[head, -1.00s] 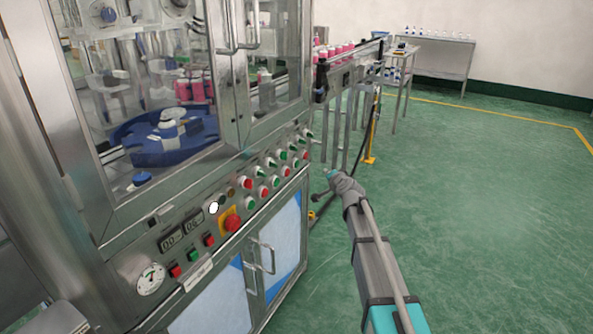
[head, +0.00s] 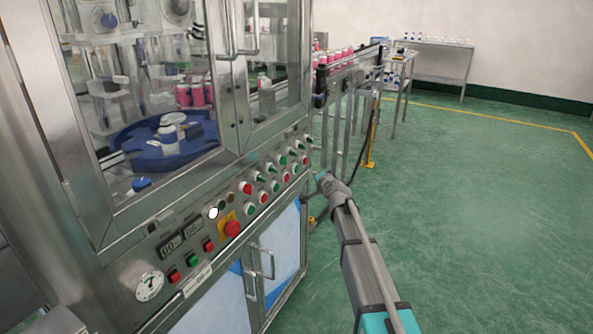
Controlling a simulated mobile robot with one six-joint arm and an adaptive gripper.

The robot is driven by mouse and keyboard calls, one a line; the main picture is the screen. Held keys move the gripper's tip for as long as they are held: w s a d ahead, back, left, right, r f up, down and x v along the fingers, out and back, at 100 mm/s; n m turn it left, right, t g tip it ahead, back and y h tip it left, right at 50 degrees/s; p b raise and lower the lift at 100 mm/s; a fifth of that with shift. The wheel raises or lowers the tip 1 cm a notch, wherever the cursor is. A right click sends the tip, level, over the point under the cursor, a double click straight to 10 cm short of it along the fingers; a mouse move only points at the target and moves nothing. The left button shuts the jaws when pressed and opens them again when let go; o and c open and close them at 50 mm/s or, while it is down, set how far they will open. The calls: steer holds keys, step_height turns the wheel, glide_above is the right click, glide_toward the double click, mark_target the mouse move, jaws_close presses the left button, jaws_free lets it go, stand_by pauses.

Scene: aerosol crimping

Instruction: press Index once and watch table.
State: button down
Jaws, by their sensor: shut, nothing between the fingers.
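The blue round table (head: 150,158) sits behind the glass of the steel machine at the left, with white parts on it. The control panel below has rows of red, green and white buttons (head: 271,187). Their labels are too small to read, so I cannot tell which one is Index. My gripper (head: 317,177) is at the far end of my arm, at the right end of the panel near the last buttons. It is small and mostly hidden by my wrist; it looks shut and empty. I cannot tell whether it touches a button.
A red emergency stop (head: 232,228) on a yellow plate and a pressure gauge (head: 150,286) are on the panel. Door handles (head: 262,262) stick out below. A conveyor (head: 350,73) with pink cans stands behind. The green floor at the right is free.

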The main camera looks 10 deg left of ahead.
steer(key=shift+w+a, duration=0.25)
steer(key=shift+a, duration=0.5)
steer(key=shift+w+a, duration=0.3)
steer(key=shift+a, duration=0.4)
steer(key=shift+w+a, duration=0.25)
steer(key=shift+a, duration=0.5)
steer(key=shift+a, duration=0.1)
steer(key=shift+a, duration=0.25)
steer(key=shift+w+a, duration=0.2)
steer(key=shift+a, duration=0.2)
stand_by(0.9)
steer(key=shift+d, duration=0.1)
steer(key=shift+s+d, duration=0.3)
steer(key=shift+d, duration=0.5)
stand_by(0.4)
steer(key=shift+s+d, duration=0.3)
steer(key=shift+d, duration=0.45)
steer(key=shift+s+d, duration=0.25)
steer(key=shift+d, duration=0.45)
steer(key=shift+s+d, duration=0.3)
steer(key=shift+d, duration=0.45)
